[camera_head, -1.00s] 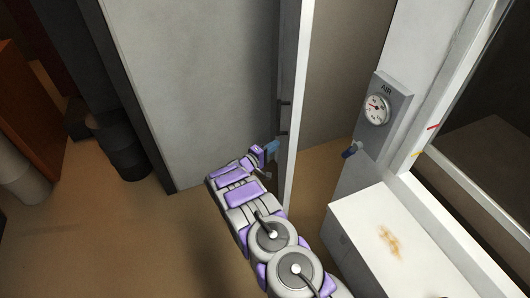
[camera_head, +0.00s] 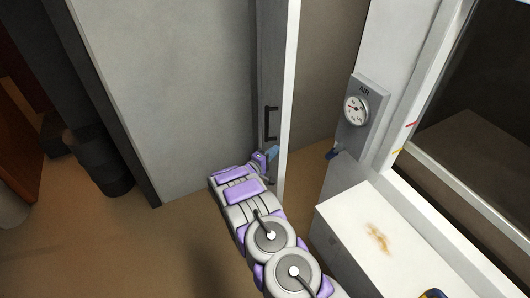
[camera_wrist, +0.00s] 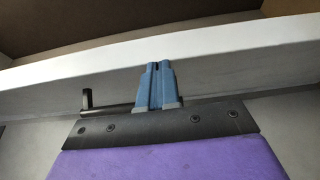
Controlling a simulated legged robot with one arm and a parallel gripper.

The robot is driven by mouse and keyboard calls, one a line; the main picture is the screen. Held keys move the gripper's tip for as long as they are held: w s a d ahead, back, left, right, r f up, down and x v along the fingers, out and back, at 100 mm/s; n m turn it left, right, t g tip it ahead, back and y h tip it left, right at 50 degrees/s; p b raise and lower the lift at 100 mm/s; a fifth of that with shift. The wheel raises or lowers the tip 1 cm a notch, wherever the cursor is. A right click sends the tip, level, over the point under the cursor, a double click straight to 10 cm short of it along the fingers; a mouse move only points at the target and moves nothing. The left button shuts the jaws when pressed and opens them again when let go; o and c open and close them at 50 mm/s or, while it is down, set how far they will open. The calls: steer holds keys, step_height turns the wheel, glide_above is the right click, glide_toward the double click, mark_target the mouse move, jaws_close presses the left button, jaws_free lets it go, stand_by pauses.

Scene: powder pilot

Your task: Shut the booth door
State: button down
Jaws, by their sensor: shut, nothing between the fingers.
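The booth door (camera_head: 291,95) stands open and is seen nearly edge-on in the head view, with a pale edge and a narrow grey face. A black bar handle (camera_head: 268,122) is on that face; it also shows in the wrist view (camera_wrist: 88,98).
A grey panel (camera_head: 170,90) stands left of the door. To the right are an air gauge (camera_head: 355,110) on a post, a white box-like ledge (camera_head: 365,225) with a brown stain, and a window frame. Dark cylinders (camera_head: 103,165) stand at left. Brown floor is open at lower left.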

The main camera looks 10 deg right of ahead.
steer(key=d+p, duration=0.2)
steer(key=d, duration=1.8)
steer(key=shift+w+d, duration=0.35)
steer(key=shift+w, duration=0.1)
steer(key=shift+s+a, duration=0.1)
